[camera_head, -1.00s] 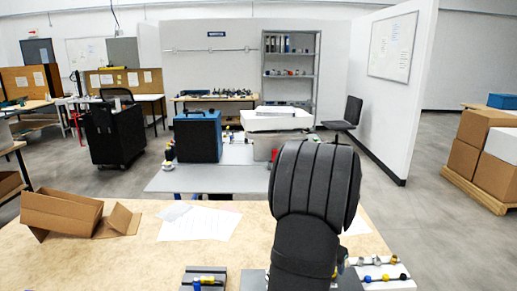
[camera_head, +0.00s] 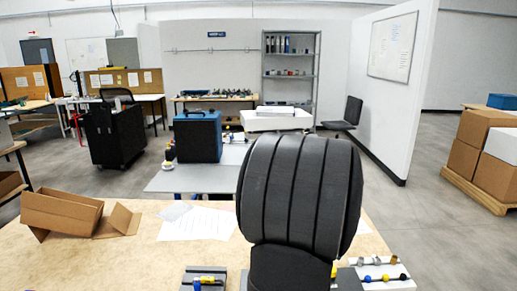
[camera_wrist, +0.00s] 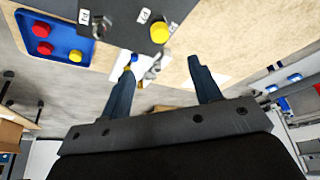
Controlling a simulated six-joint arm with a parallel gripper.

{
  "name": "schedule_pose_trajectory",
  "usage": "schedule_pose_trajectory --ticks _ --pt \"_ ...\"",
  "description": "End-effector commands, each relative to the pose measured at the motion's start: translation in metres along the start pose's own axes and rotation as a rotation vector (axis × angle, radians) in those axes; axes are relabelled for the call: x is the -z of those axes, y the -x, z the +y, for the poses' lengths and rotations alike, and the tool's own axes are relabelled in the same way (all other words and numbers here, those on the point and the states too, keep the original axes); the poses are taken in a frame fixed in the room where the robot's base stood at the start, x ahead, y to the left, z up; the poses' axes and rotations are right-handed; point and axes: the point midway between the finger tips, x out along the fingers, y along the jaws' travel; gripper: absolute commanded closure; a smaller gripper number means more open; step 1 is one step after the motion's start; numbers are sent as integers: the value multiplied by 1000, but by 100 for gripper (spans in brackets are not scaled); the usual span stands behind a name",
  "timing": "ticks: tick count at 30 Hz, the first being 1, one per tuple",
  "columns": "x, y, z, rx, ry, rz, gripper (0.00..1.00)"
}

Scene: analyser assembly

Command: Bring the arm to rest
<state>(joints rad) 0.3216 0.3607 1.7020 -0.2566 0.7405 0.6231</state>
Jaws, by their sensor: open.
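My arm, a thick black ribbed link, rises at the centre right in the head view and hides part of the bench behind it. My gripper is hidden in that view. In the wrist view my gripper (camera_wrist: 160,85) shows two dark fingers set wide apart, with nothing held between them. Beyond the fingers are the wooden bench top (camera_wrist: 222,32) and a dark grey block (camera_wrist: 124,14) with a yellow knob (camera_wrist: 160,32).
A blue tray (camera_wrist: 52,42) with red and yellow round parts shows in the wrist view. In the head view, an open cardboard box (camera_head: 62,212) and papers (camera_head: 198,223) lie on the bench. A white rack (camera_head: 382,284) with small parts is at the front right.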

Motion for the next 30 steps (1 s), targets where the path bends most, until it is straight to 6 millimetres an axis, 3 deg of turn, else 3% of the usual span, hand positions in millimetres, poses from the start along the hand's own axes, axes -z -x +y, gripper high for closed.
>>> schedule_pose_trajectory --ticks 6,22,24,30 --pt "-1 -42 0 -2 0 -4 42" --pt "-1 -132 0 -1 0 -3 42" --pt "8 -114 0 3 -2 7 42" --pt "18 -87 0 2 0 3 42"
